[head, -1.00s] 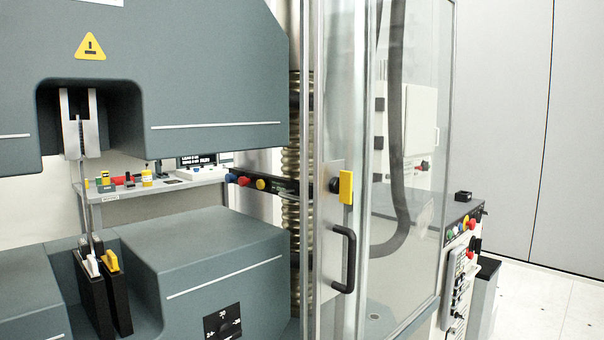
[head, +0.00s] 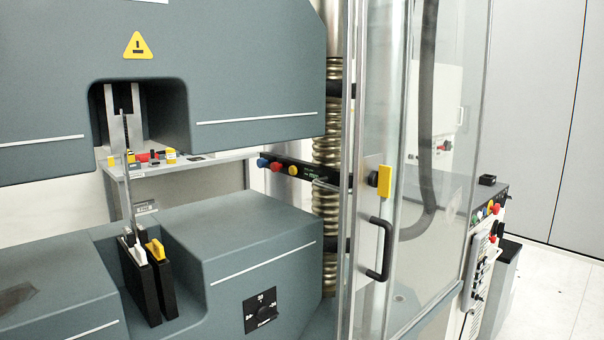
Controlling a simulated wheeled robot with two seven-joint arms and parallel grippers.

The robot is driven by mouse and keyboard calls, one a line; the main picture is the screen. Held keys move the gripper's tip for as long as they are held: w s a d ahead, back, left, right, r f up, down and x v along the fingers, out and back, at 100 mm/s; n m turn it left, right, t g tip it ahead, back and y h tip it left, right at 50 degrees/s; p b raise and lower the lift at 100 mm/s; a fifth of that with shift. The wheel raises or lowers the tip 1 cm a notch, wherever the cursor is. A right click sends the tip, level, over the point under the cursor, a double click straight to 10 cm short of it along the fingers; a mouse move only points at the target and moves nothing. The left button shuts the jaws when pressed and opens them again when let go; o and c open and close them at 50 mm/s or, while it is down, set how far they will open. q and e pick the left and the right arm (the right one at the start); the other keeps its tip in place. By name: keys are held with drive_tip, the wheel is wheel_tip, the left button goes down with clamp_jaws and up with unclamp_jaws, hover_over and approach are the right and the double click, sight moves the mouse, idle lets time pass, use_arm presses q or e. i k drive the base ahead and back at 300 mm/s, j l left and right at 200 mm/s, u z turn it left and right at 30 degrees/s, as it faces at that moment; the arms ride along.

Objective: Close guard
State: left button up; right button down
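The guard (head: 447,200) is a clear panel in a metal frame at the right of the testing machine. It stands to the right of the opening, and the front of the machine is uncovered. A black handle (head: 381,250) is on its left edge, with a yellow block (head: 385,181) above it. A thin specimen (head: 127,175) stands upright between the upper grip (head: 108,118) and the lower grip (head: 147,283). Neither of my grippers is in view.
The grey upper crosshead (head: 240,70) and lower block (head: 235,250) flank the opening. A control panel (head: 485,250) with coloured buttons is at the right. A bench (head: 195,160) with small items stands behind. Pale floor (head: 545,290) is clear at the far right.

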sight(365, 221)
drive_tip(key=l+u, duration=0.15)
drive_tip(key=l, duration=0.55)
drive_tip(key=i+l+u, duration=0.15)
drive_tip(key=l, duration=0.35)
drive_tip(key=i+l+u, duration=0.2)
drive_tip(key=l, duration=0.3)
drive_tip(key=i+l+u, duration=0.15)
drive_tip(key=l, duration=0.35)
drive_tip(key=i+l+u, duration=0.15)
drive_tip(key=l, duration=0.4)
drive_tip(key=i+l+u, duration=0.15)
drive_tip(key=l, duration=0.4)
drive_tip(key=l+u, duration=0.2)
drive_tip(key=l, duration=0.4)
drive_tip(key=i, duration=0.05)
